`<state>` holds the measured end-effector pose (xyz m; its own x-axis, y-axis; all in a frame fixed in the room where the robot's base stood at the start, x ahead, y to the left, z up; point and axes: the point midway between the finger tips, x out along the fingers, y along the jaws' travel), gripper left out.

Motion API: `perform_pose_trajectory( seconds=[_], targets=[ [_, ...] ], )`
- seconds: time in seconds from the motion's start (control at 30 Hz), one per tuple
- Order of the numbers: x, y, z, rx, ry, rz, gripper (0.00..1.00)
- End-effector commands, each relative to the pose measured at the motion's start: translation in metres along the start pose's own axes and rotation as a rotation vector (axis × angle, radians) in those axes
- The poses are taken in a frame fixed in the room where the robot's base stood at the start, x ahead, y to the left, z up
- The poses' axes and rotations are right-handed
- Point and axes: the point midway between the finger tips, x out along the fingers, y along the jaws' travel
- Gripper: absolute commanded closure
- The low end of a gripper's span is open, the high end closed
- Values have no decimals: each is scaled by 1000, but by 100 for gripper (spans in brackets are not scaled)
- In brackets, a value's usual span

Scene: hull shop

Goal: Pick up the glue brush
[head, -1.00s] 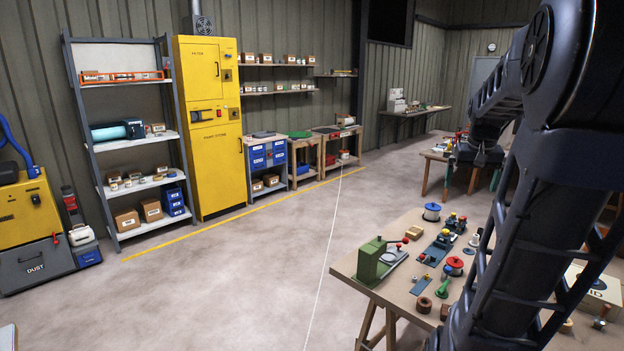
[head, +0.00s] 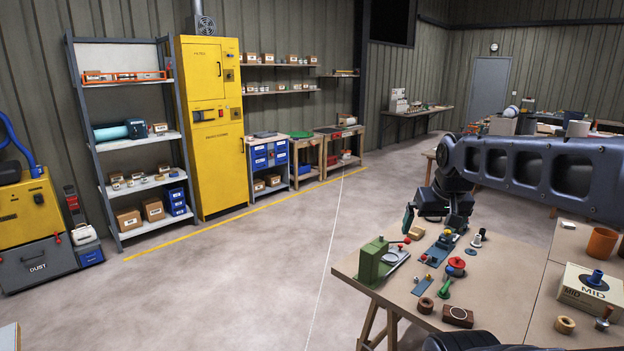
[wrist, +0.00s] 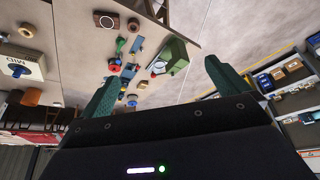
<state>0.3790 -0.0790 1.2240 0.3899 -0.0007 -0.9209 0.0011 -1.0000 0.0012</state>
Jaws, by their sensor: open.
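I cannot pick out the glue brush with certainty. A small upright tool with a reddish-brown handle (head: 604,318) stands at the front right of the near table, beside the MID box; it may be a brush, but it is too small to tell.
On the table stand a green block-shaped device (head: 371,262), a red-topped spool (head: 456,266), a green-handled tool (head: 445,289), a brown block (head: 458,316) and the MID box (head: 590,290). An orange-brown pot (head: 602,242) is at the right. The floor left of the table is clear.

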Motion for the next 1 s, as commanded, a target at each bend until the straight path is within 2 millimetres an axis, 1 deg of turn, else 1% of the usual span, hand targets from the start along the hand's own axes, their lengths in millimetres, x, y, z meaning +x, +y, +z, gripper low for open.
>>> perform_pose_trajectory(
  seconds=[0.37,0.4,0.47,0.5,0.57,0.6,0.63,0.67,0.9,1.0],
  targets=[
    [0,0,0,0,0,0,0],
    [0,0,0,0,0,0,8],
    [0,0,0,0,0,0,20],
    [0,0,0,0,0,0,28],
    [0,0,0,0,0,0,39],
    [0,0,0,0,0,0,47],
    [0,0,0,0,0,0,53],
    [0,0,0,0,0,0,56],
    [0,0,-1,0,0,1,56],
    [1,4,-5,-12,-2,10,56]
  ],
)
